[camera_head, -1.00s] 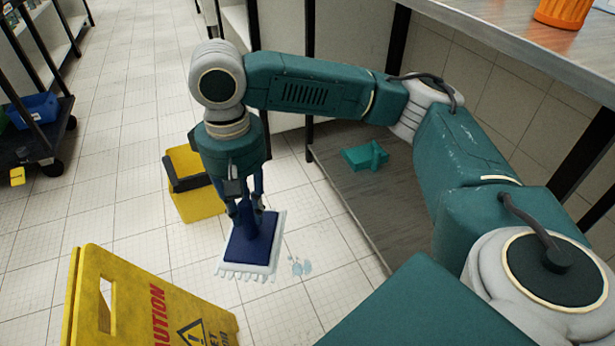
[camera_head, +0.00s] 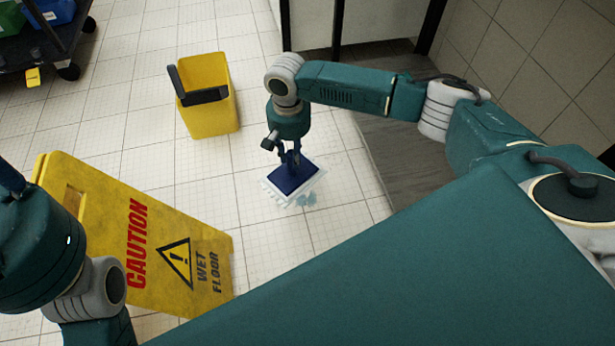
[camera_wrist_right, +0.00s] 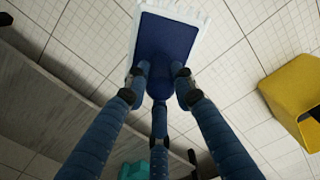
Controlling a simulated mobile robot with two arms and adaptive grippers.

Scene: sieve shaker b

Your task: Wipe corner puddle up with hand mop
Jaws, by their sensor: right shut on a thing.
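My right gripper (camera_head: 291,158) is shut on the hand mop (camera_head: 296,178), which has a dark blue back and a white fringed pad. The mop is low over the floor, pad down, and looks flat on the tiles. The mop also shows in the right wrist view (camera_wrist_right: 165,48), with the fingers around its handle. The puddle (camera_head: 307,200), a small pale blue patch, lies on the tiles right at the mop's lower right edge. The mop may cover part of it. My left arm shows at the left edge; its gripper is mostly cut off.
A yellow caution sign (camera_head: 150,240) stands at the left front, near my left arm. A yellow bucket (camera_head: 212,112) with a dark wringer stands behind the mop. A dark cart (camera_head: 40,45) is at the far left.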

